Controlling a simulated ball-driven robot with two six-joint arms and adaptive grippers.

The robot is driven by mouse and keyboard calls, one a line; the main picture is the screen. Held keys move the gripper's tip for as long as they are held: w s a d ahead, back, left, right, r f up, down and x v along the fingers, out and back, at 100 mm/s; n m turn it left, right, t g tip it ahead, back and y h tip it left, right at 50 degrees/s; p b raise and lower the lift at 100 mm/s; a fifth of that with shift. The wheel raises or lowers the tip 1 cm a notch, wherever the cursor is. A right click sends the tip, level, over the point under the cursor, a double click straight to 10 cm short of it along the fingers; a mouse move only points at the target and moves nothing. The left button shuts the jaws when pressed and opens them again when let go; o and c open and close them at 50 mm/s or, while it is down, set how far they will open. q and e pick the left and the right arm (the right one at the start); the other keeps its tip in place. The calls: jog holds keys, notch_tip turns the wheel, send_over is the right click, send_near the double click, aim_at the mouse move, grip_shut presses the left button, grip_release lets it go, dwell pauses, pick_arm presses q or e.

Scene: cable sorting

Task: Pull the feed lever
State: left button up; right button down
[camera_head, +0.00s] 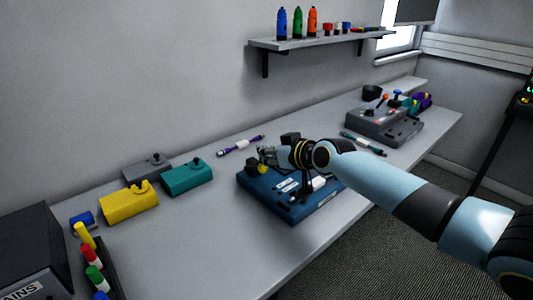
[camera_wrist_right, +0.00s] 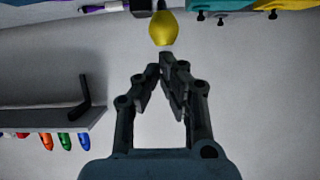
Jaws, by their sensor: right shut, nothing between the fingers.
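A dark blue machine (camera_head: 265,196) sits on the bench with labels on its top and a black block at its back. A yellow knob (camera_head: 263,169), seemingly the feed lever's handle, is at its left side. It also shows as a yellow bulb in the right wrist view (camera_wrist_right: 163,28). My right gripper (camera_head: 266,153) is shut and empty, close to the knob; its fingertips (camera_wrist_right: 167,62) end just short of the bulb in the wrist view, seemingly apart from it. My arm hides part of the machine. My left gripper is not in view.
Yellow (camera_head: 128,204), teal (camera_head: 187,178) and grey (camera_head: 148,167) boxes stand to the left. A purple cable (camera_head: 240,144) lies behind the machine. A grey machine (camera_head: 385,127) stands to the right. A wall shelf (camera_head: 320,38) holds bottles. Bare bench lies left of the blue machine.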

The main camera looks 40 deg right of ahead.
aim_at(267, 168)
dwell(0.3)
jog(key=shift+s+f+b, duration=0.15)
jog(key=shift+f+b, duration=0.2)
jog(key=shift+b, duration=0.15)
jog(key=shift+t, duration=0.8)
jog(key=s+f+b, duration=0.1)
jog(key=b, duration=0.2)
jog(key=s+f+b, duration=0.1)
jog(key=f+b, duration=0.1)
jog(key=b, duration=0.1)
jog(key=shift+s+d+f, duration=0.1)
jog(key=shift+s, duration=0.1)
jog(key=shift+s+f+b, duration=0.35)
jog(key=shift+f+b, duration=0.55)
jog(key=shift+b, duration=0.05)
jog(key=shift+s+f+b, duration=0.3)
jog(key=shift+f+b, duration=0.55)
jog(key=shift+b, duration=0.1)
